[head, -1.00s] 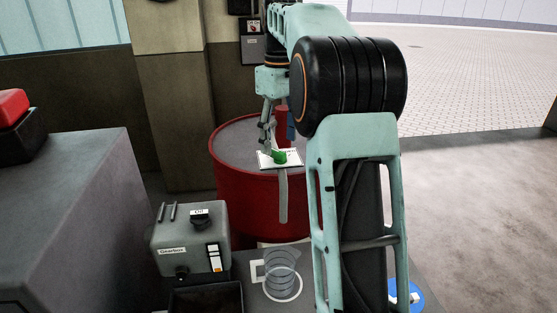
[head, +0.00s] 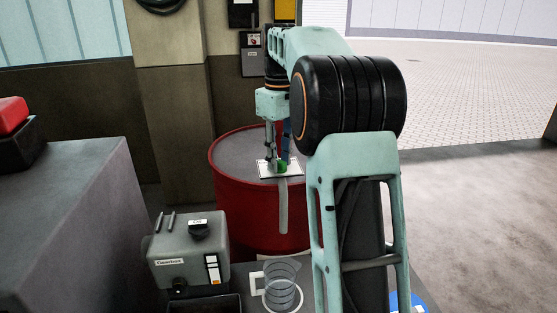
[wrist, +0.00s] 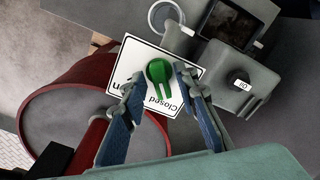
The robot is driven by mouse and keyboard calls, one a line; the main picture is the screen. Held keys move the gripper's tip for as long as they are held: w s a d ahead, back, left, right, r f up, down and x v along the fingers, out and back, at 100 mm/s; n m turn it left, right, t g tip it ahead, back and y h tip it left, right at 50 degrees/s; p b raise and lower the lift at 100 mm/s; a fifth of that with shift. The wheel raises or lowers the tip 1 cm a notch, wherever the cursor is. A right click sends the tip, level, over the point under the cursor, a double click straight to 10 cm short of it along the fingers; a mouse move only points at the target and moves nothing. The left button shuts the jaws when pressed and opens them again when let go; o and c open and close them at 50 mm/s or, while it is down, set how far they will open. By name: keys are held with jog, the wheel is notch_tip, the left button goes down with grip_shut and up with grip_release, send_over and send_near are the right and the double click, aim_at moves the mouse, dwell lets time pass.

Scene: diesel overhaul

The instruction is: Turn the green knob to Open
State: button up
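The green knob (wrist: 158,72) sits on a white plate (wrist: 135,55) marked "Closed" and with a partly hidden word ending in "n". Its narrow end points towards the "Closed" side in the wrist view. In the head view the knob (head: 282,168) and the plate (head: 264,170) show in front of the red drum. My gripper (wrist: 160,80) is open, with one finger on each side of the knob; gaps show between knob and fingers. In the head view my gripper (head: 278,160) points down over the plate. Contact cannot be told.
The red drum (head: 240,205) with a grey top stands behind the plate. A grey box labelled "Gearbox" (head: 185,250) stands front left, with a black cap on top. A large grey block (head: 75,220) fills the left.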

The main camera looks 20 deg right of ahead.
jog(key=c, duration=0.5)
jog(key=m+p, duration=0.1)
jog(key=m, duration=0.1)
jog(key=shift+r+m+p, duration=0.15)
jog(key=shift+m+p, duration=0.15)
jog(key=shift+m, duration=0.1)
jog(key=m+p, duration=0.2)
jog(key=m, duration=0.2)
jog(key=shift+d+m, duration=0.1)
jog(key=shift+m, duration=0.2)
jog(key=m+p, duration=0.2)
jog(key=m, duration=0.3)
jog(key=shift+s+d+m, duration=0.1)
jog(key=shift+m, duration=0.3)
jog(key=shift+f+m+p, duration=0.2)
jog(key=shift+m+p, duration=0.15)
jog(key=shift+m, duration=1.15)
jog(key=o, duration=1.5)
jog(key=shift+o, duration=0.2)
jog(key=shift+r, duration=0.1)
